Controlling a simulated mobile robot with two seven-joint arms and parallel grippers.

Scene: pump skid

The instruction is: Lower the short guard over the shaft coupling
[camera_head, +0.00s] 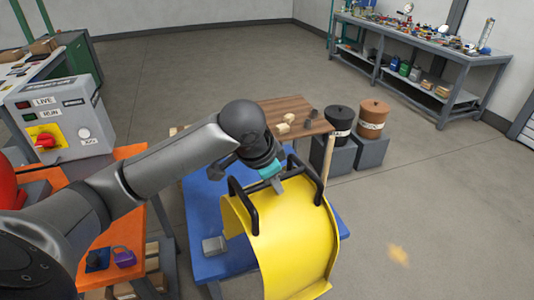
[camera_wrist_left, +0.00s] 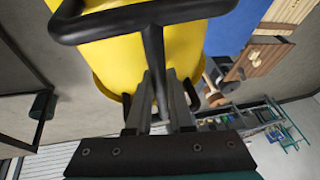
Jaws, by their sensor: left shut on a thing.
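The yellow curved guard (camera_head: 296,245) has black bar handles on top and shows large at the lower middle of the head view, over the blue bench. My left gripper (camera_head: 276,184) is at its top, between the two upright handle frames. In the left wrist view the fingers of my left gripper (camera_wrist_left: 162,100) are closed on a black handle bar, with the yellow guard (camera_wrist_left: 185,50) just beyond. The shaft coupling is not visible; the guard may hide it. I cannot tell whether the guard rests on anything. My right gripper is not in view.
The blue bench (camera_head: 200,205) carries a small grey block (camera_head: 214,245) left of the guard. Behind stand a wooden-topped table (camera_head: 285,108), a black can (camera_head: 340,121) and a brown can (camera_head: 372,118). A control box (camera_head: 62,118) stands at left. The floor at right is clear.

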